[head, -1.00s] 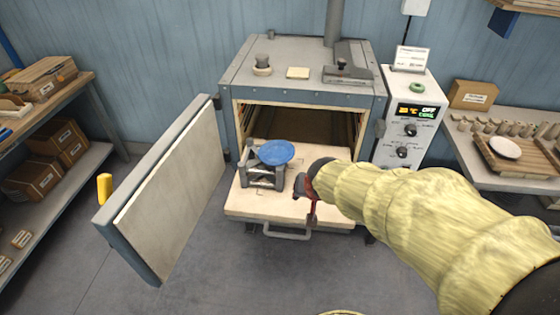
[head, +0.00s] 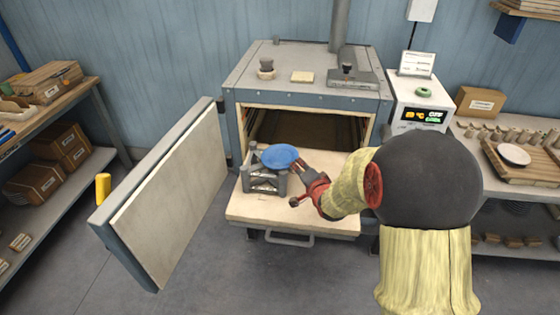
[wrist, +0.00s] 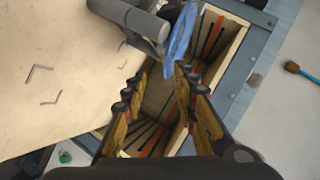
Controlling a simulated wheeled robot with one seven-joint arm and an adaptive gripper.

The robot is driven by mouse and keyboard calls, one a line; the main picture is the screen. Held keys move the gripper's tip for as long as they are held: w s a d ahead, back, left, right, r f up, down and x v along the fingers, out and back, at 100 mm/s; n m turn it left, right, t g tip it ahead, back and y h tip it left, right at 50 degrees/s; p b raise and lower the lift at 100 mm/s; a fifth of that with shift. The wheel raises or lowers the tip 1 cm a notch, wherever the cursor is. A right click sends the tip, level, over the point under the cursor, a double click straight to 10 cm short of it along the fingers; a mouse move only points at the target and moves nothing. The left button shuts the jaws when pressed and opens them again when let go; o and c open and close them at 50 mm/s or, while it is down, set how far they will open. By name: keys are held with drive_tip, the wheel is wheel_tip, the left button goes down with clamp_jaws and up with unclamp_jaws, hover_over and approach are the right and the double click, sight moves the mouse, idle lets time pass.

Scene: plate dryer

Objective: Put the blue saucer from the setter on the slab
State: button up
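The blue saucer (head: 279,156) rests on the grey setter (head: 262,181), which stands on the left part of the cream slab (head: 300,214) in front of the open dryer. My gripper (head: 300,167) is at the saucer's right edge in the head view. In the wrist view, my gripper (wrist: 160,76) is open, its two fingers apart. The saucer (wrist: 179,45) shows nearly edge-on just beyond the fingertips, close to the right finger. I cannot tell whether they touch. The setter (wrist: 132,18) shows beside the saucer.
The dryer door (head: 165,195) stands open at the left, with a yellow handle (head: 103,187). A control box (head: 420,105) stands right of the dryer. A white dish (head: 514,154) lies on a board on the right table. The slab's front right is clear.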

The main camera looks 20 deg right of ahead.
sight(295, 162)
drive_tip(key=x, duration=0.1)
drive_tip(key=b+x, duration=0.1)
drive_tip(key=x, duration=0.1)
drive_tip(key=b+x, duration=0.1)
drive_tip(key=x, duration=0.1)
drive_tip(key=shift+w+r, duration=0.2)
drive_tip(key=shift+r, duration=0.1)
clamp_jaws()
idle(0.5)
